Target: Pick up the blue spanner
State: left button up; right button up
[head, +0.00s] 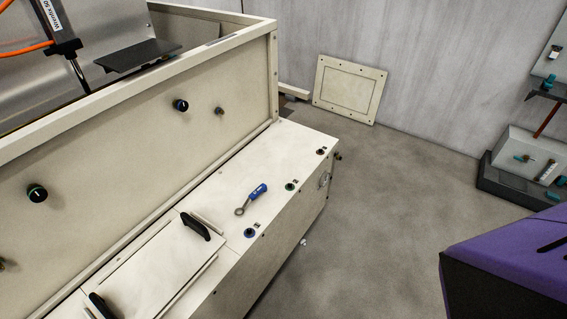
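The blue spanner (256,195) lies flat on the cream top of the long cabinet (287,158), near the middle of the picture. Its blue handle points up and to the right, and its grey ring end points down and to the left. Nothing touches or covers it. Neither of my grippers shows in the head view.
Round knobs (250,233) sit along the cabinet's right edge beside the spanner. A black handle (195,226) on a lid stands left of it. A tall cream wall (150,150) rises behind. Grey floor (385,200) lies open to the right; a purple block (510,260) is at lower right.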

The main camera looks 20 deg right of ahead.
aim_at(262, 187)
jog(key=i+l, duration=0.25)
jog(key=l, duration=0.15)
jog(key=i+l, duration=0.2)
jog(key=l, duration=0.25)
jog(key=i+l, duration=0.25)
jog(key=l, duration=0.15)
jog(key=i+l, duration=0.2)
jog(key=l, duration=0.2)
